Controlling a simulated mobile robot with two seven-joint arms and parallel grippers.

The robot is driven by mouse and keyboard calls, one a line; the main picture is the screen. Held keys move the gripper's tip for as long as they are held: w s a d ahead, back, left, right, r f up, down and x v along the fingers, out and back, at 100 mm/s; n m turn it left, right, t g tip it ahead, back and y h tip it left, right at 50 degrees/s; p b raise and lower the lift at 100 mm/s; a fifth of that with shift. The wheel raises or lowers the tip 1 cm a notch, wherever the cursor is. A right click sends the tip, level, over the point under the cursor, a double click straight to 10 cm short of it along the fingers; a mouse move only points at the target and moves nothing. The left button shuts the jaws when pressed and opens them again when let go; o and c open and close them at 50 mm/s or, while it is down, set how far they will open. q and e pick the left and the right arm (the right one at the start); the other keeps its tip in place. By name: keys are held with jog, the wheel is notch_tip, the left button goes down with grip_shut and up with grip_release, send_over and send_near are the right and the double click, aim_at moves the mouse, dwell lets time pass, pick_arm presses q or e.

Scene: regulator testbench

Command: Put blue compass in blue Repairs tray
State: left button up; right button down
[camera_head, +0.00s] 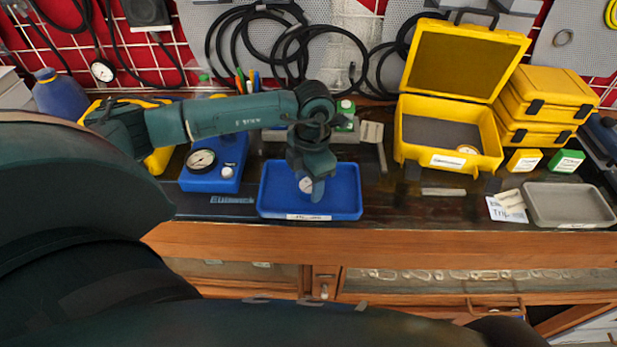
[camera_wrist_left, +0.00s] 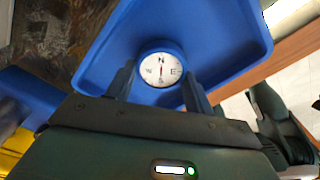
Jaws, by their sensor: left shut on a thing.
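The blue Repairs tray (camera_head: 345,197) sits at the front edge of the bench in the head view. It fills much of the left wrist view (camera_wrist_left: 215,35). My left gripper (camera_head: 309,190) points down over the tray. It is shut on the blue compass, whose white dial shows in the head view (camera_head: 306,184) and in the left wrist view (camera_wrist_left: 162,69). The dial faces the wrist camera, between the two fingers. I cannot tell whether the compass touches the tray floor.
A blue gauge box (camera_head: 213,174) stands left of the tray. An open yellow case (camera_head: 450,125) stands to the right, with closed yellow cases (camera_head: 545,100) beyond. A grey tray (camera_head: 570,204) lies at the far right. Black cables hang behind on the wall.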

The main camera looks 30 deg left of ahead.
jog(key=shift+w, duration=0.2)
pick_arm(q)
jog(key=o, duration=0.5)
jog(key=shift+f, duration=0.2)
jog(key=o, duration=0.5)
jog(key=shift+r, duration=0.1)
pick_arm(e)
jog(key=shift+w+r, duration=0.1)
jog(key=shift+w, duration=0.05)
pick_arm(q)
jog(key=shift+r, duration=0.25)
jog(key=shift+w+r, duration=0.1)
jog(key=shift+r, duration=0.25)
jog(key=r+b, duration=0.1)
jog(key=r, duration=0.4)
jog(key=r+b, duration=0.1)
jog(key=r, duration=0.5)
jog(key=shift+w+d, duration=0.2)
pick_arm(e)
jog(key=shift+a+f, duration=0.25)
jog(key=shift+a, duration=0.1)
jog(key=shift+w+r, duration=0.1)
